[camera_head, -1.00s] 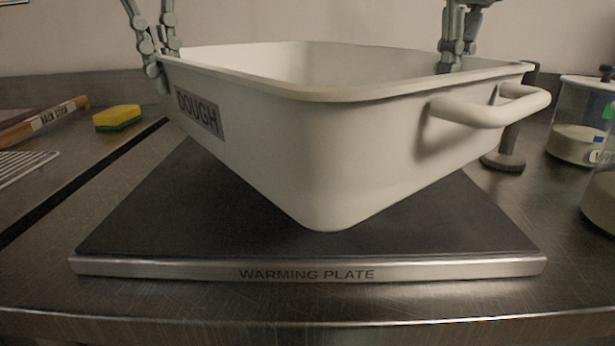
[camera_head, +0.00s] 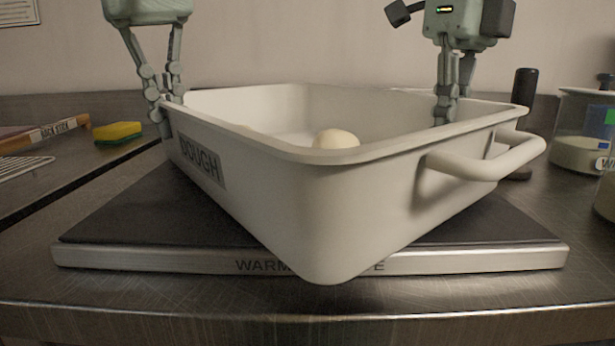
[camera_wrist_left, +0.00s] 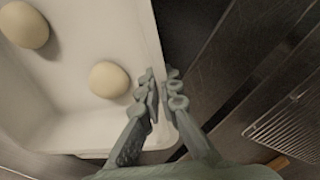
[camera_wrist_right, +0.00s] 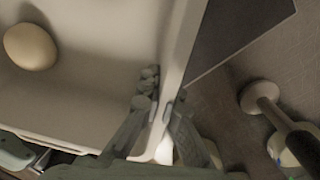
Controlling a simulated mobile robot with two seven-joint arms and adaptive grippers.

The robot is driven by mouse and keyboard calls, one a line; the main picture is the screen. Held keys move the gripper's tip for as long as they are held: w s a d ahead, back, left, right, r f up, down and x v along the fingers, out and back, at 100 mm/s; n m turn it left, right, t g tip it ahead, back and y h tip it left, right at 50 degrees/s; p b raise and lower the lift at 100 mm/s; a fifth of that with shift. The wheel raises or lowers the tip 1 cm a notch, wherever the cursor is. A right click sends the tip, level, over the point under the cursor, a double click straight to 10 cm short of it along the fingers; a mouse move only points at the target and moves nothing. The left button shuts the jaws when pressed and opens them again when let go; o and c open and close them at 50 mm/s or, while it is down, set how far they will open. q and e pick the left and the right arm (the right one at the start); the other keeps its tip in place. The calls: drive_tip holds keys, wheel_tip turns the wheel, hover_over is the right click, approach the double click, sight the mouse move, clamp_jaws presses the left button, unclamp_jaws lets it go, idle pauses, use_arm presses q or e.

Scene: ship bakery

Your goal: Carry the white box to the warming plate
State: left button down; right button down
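The white box (camera_head: 300,205), labelled DOUGH, is over the warming plate (camera_head: 110,258), turned so one corner points at me. That corner overhangs the plate's front edge and hides part of its lettering. I cannot tell whether the box touches the plate. A pale dough ball (camera_head: 336,139) shows inside; the left wrist view shows two, one of them near my fingers (camera_wrist_left: 109,79). My left gripper (camera_head: 166,115) is shut on the left wall's rim, one finger on each side. My right gripper (camera_head: 447,108) likewise grips the rim at the right; its fingers straddle the wall in the right wrist view (camera_wrist_right: 162,100).
A yellow-green sponge (camera_head: 117,133) and a rack (camera_head: 22,165) lie to the left. Clear containers (camera_head: 582,135) stand at the right, with a dark-handled upright tool (camera_head: 524,95) behind the box handle (camera_head: 485,160). A strip of steel counter in front is clear.

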use_arm(q)
drive_tip(key=shift+f, duration=0.15)
use_arm(e)
drive_tip(key=shift+w+f, duration=0.1)
drive_tip(key=shift+f, duration=0.3)
use_arm(q)
drive_tip(key=c, duration=1.7)
unclamp_jaws()
use_arm(e)
drive_tip(key=c, duration=1.7)
unclamp_jaws()
drive_tip(key=shift+f, duration=0.1)
use_arm(q)
drive_tip(key=shift+f, duration=0.1)
use_arm(e)
drive_tip(key=shift+w, duration=0.1)
drive_tip(key=shift+w+d+r, duration=0.1)
drive_tip(key=shift+r, duration=0.3)
use_arm(q)
drive_tip(key=shift+s+a+r, duration=0.1)
drive_tip(key=shift+a+r, duration=0.05)
drive_tip(key=shift+r, duration=1.95)
drive_tip(key=shift+s+a+r, duration=0.1)
drive_tip(key=shift+a+r, duration=0.05)
drive_tip(key=shift+r, duration=1.9)
use_arm(e)
drive_tip(key=shift+d+r, duration=0.15)
drive_tip(key=shift+r, duration=3.8)
